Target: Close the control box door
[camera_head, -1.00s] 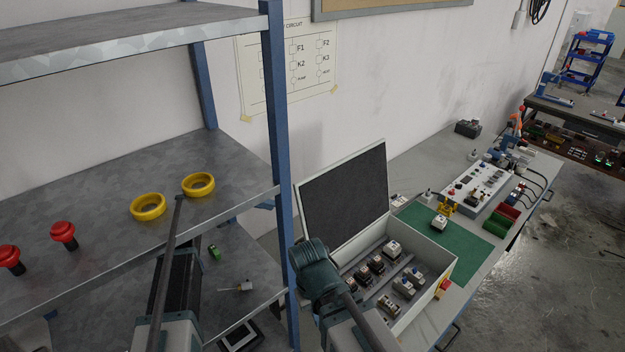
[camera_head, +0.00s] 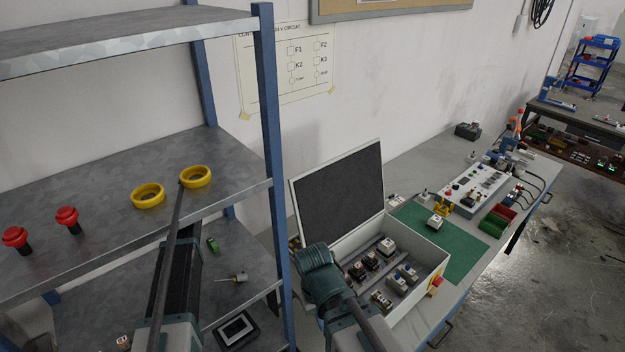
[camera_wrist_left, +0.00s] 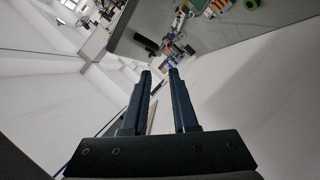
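The control box (camera_head: 432,252) stands on the bench in the head view. Its door (camera_head: 336,194), pale-rimmed with a dark inner panel, stands open, tilted up along the box's back-left side. Several small components sit inside the box. In the left wrist view my left gripper (camera_wrist_left: 159,72) has two dark parallel fingers with a clear gap and nothing between them. My left arm shows in front of the shelf in the head view. My right arm overlaps the box's near-left corner and hides part of it; its gripper fingers cannot be made out.
A metal shelf (camera_head: 110,200) with a blue post (camera_head: 276,170) stands close on the left. It bears two yellow rings (camera_head: 148,196) and two red buttons (camera_head: 68,218). A green mat (camera_head: 465,246) and a control panel (camera_head: 476,190) lie right of the box.

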